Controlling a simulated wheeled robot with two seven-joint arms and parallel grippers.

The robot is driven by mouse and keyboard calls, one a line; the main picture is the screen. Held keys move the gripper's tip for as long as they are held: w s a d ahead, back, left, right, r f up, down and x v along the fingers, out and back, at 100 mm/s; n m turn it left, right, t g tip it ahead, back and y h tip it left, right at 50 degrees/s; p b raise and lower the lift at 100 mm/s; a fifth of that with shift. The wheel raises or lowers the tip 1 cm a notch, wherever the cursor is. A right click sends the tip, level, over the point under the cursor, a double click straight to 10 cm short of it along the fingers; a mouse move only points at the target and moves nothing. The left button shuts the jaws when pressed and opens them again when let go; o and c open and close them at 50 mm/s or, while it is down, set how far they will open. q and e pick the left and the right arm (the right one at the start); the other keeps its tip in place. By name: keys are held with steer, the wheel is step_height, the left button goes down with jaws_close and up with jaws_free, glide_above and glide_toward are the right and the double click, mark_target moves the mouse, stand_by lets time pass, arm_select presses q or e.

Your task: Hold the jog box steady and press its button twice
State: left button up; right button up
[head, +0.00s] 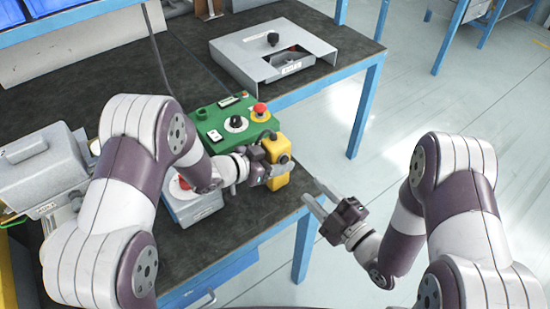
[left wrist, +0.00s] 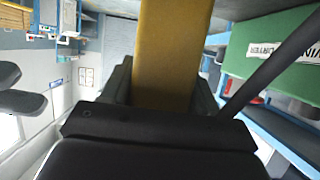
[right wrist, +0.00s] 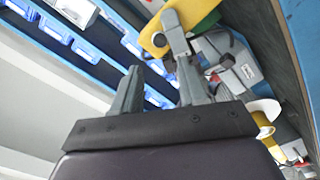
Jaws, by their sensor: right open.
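The yellow jog box (head: 278,151) is upright near the bench's front right edge, beside the green control box. My left gripper (head: 279,169) is shut on it, with a finger across its near face. In the left wrist view the yellow body (left wrist: 172,50) fills the space between the fingers. Dark parts show on its top, but I cannot make out the button clearly. My right gripper (head: 314,197) is open and empty, right of the jog box and apart from it, beyond the bench edge. The right wrist view shows the jog box (right wrist: 153,38) past my open fingers (right wrist: 158,92).
The green control box (head: 227,132), with a red mushroom button (head: 260,110) and black knob, stands close behind the jog box. A grey box (head: 190,205) is left of my left gripper. A grey metal housing (head: 273,50) lies farther back.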

jaws_close()
stand_by(1.6)
